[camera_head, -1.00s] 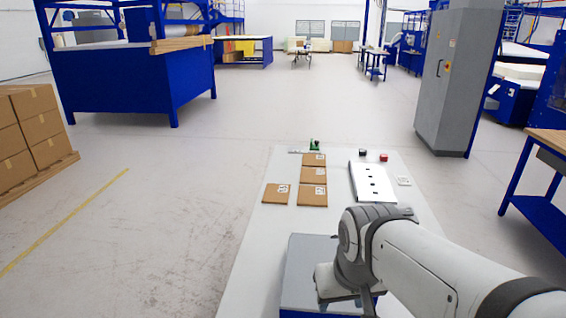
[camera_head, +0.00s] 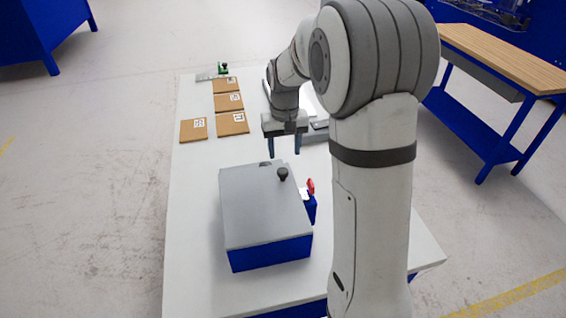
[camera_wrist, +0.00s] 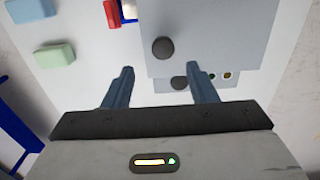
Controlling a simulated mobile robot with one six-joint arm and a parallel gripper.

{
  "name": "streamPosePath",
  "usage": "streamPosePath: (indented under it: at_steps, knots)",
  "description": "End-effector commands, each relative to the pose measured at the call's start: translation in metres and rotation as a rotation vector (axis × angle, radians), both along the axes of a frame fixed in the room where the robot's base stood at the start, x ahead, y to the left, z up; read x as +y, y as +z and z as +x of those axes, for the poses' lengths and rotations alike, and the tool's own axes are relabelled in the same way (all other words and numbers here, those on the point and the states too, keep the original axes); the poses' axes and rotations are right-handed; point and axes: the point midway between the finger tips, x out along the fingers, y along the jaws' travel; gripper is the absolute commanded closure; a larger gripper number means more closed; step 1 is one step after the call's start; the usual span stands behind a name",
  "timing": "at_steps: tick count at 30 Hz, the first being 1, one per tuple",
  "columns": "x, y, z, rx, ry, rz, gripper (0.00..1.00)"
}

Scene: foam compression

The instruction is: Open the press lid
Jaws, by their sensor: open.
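The press (camera_head: 270,254) is a blue box on the white table, with a flat grey lid (camera_head: 255,215) lying shut on top. A black knob (camera_head: 282,173) stands on the lid near its far right corner. In the wrist view the lid (camera_wrist: 225,35) and its round dark knob (camera_wrist: 163,48) lie beyond the fingers. My gripper (camera_head: 284,148) is open and empty, fingers pointing down, beyond the far edge of the lid and apart from the knob. In the wrist view the knob appears between the lines of the two fingers (camera_wrist: 160,68).
A red part (camera_head: 311,186) sits at the press's right side. Several brown cardboard pieces (camera_head: 228,102) lie on the table behind the press. A green block (camera_wrist: 55,55) and a blue block (camera_wrist: 30,10) show in the wrist view. The table's left strip (camera_head: 190,220) is clear.

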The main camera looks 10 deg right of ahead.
Motion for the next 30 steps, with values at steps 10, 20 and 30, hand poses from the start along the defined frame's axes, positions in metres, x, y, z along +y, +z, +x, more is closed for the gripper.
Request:
streamPosePath:
  at_steps: [10, 20, 30]
  knots:
    - [0.008, -0.053, -0.002, 0.004, 0.016, 0.0, 0.48]
    - [0.009, -0.07, -0.001, 0.0, 0.018, 0.0, 0.48]
    - [0.009, -0.069, -0.001, 0.0, 0.019, 0.0, 0.65]
